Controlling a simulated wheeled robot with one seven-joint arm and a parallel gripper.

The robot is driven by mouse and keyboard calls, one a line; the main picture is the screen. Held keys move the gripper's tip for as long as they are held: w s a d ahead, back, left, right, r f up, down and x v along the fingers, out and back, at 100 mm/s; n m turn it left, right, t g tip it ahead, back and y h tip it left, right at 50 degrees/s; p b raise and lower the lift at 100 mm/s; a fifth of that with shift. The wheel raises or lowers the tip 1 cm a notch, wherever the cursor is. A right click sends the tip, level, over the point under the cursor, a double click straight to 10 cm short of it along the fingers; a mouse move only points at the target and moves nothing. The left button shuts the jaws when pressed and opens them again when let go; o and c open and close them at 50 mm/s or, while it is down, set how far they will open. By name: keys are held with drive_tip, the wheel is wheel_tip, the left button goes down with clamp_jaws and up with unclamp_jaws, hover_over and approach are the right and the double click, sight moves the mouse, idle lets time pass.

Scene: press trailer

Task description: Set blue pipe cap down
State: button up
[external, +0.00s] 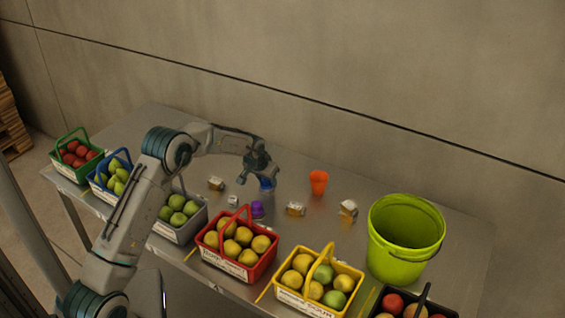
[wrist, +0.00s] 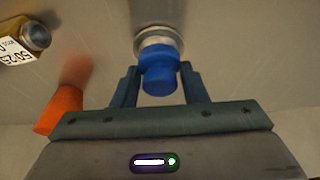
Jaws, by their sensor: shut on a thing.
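The blue pipe cap (wrist: 160,72) is between my gripper's two fingers in the wrist view. My gripper (wrist: 160,90) is shut on it. A round silver metal piece (wrist: 157,38) shows just beyond the cap; I cannot tell whether it touches the cap. In the external view, my gripper (external: 265,178) points down at the table's middle, with the blue cap (external: 267,184) at its fingertips. The cap is low, close to the metal tabletop (external: 345,238); I cannot tell whether it rests on it.
A purple piece (external: 257,209) stands close by, and an orange cup (external: 318,183) stands to the right. Small labelled boxes (external: 296,209) lie around. Fruit baskets, including a red one (external: 235,272), line the front edge. A green bucket (external: 405,240) stands at the right.

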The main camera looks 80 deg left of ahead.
drive_tip(key=shift+f, duration=0.1)
drive_tip(key=o, duration=1)
drive_tip(key=shift+o, duration=0.2)
